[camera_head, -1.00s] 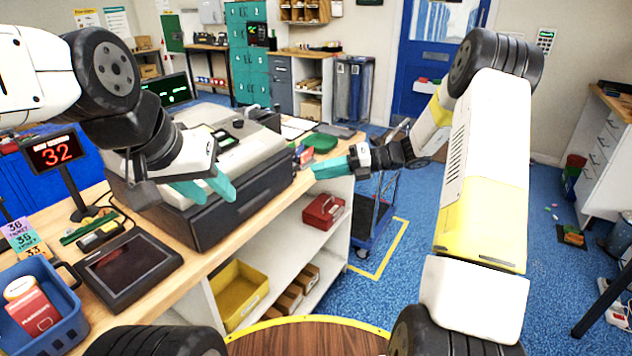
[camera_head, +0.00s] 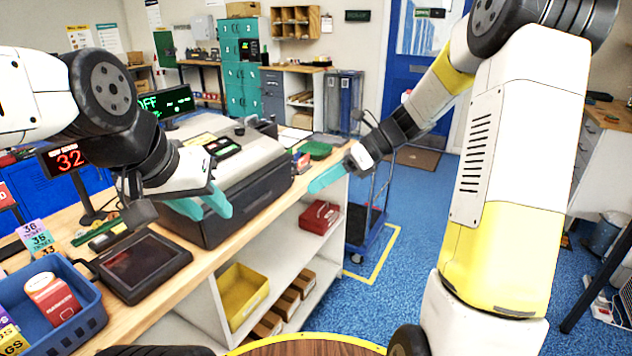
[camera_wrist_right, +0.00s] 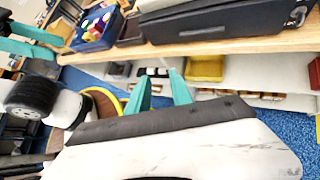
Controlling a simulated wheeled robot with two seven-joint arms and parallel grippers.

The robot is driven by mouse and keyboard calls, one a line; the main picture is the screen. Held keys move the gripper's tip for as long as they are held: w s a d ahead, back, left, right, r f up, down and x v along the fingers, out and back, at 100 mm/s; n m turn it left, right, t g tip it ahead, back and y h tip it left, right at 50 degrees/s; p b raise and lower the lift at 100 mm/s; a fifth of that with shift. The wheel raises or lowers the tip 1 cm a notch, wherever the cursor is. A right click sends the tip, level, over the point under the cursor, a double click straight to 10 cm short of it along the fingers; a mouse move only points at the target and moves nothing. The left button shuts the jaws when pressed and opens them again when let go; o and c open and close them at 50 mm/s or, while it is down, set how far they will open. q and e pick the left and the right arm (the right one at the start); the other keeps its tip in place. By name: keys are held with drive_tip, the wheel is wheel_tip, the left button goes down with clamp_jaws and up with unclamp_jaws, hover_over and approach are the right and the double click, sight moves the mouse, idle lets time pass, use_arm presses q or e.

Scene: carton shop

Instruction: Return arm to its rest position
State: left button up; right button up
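My left gripper (camera_head: 214,213) hangs over the near side of the counter, in front of the dark side of a grey-topped machine (camera_head: 245,200). Its two teal fingers are apart with nothing between them. My right gripper (camera_head: 318,184) is beyond the counter's right end in the head view, pointing left, seen side-on. In the right wrist view its two teal fingers (camera_wrist_right: 160,93) are apart and empty, with the counter edge and shelves behind them. My right arm bends down from the upper right of the head view.
The wooden counter (camera_head: 205,268) carries a tablet (camera_head: 135,262), a blue basket (camera_head: 85,328) and a red "32" display (camera_head: 68,158). Below are a yellow bin (camera_head: 243,292) and a red box (camera_head: 319,217). A blue trolley (camera_head: 366,232) stands behind. Blue floor is open at centre right.

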drive_tip(key=shift+s, duration=0.25)
drive_tip(key=s+d+r+n+t+h, duration=0.3)
drive_tip(key=s+d+n+h, duration=0.1)
drive_tip(key=s+n, duration=0.5)
drive_tip(key=s+d+r+n+t+h, duration=0.3)
drive_tip(key=s+d+r+n+h, duration=0.1)
drive_tip(key=s+n, duration=0.6)
drive_tip(key=d+n, duration=0.1)
drive_tip(key=n, duration=0.2)
drive_tip(key=shift+s+r+h, duration=0.15)
drive_tip(key=shift+s+h, duration=0.05)
drive_tip(key=shift+h, duration=0.2)
drive_tip(key=shift+w, duration=0.1)
